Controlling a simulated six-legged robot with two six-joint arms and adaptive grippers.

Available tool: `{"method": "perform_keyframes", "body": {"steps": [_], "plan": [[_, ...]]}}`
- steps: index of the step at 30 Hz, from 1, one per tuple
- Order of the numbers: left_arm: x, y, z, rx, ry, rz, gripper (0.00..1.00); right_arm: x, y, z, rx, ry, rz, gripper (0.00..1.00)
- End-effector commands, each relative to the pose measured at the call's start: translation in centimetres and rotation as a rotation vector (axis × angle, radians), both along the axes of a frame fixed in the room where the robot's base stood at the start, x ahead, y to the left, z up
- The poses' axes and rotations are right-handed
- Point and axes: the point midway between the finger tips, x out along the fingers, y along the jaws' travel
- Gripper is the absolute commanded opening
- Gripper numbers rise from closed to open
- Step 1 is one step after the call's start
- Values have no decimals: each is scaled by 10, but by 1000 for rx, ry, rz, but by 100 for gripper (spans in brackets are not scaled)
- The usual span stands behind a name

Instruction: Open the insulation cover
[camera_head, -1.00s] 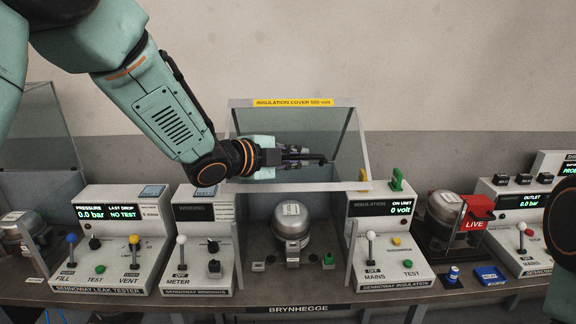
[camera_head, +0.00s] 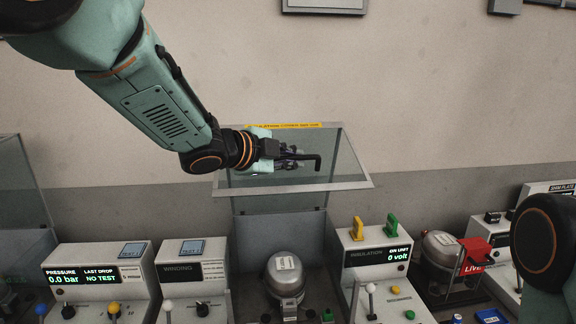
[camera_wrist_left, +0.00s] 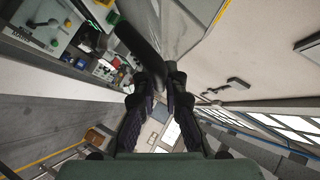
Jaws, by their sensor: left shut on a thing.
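The insulation cover is a clear panel in a grey metal frame (camera_head: 345,185) with a yellow label (camera_head: 300,125) on its far edge. It stands raised above the bay of the insulation tester (camera_head: 376,262), well clear of the silver compressor (camera_head: 285,276). My left gripper (camera_head: 291,158) is at the cover, shut on its black bent handle (camera_head: 317,161). In the left wrist view, the fingers (camera_wrist_left: 157,88) close around the dark handle bar (camera_wrist_left: 138,48). Where the fingers meet the bar is partly hidden. My right gripper is out of view; only a dark part of my right arm shows.
The winding tester (camera_head: 193,272) and leak tester (camera_head: 97,280) stand to the left. A red LIVE block (camera_head: 474,256) and another compressor (camera_head: 438,251) stand to the right. Yellow (camera_head: 357,229) and green (camera_head: 392,226) clips sit on the insulation tester.

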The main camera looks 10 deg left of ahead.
Motion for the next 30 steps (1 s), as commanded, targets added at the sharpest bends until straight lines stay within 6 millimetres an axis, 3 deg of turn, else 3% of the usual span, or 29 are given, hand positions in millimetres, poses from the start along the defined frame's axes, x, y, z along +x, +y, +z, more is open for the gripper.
{"method": "perform_keyframes", "body": {"steps": [9,25,26,30], "plan": [[5,1,14,-12,38,3,0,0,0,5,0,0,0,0],[6,2,15,-15,46,2,0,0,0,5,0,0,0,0],[6,2,15,-15,47,2,12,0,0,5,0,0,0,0],[6,2,14,-14,46,2,24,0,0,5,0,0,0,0]]}}
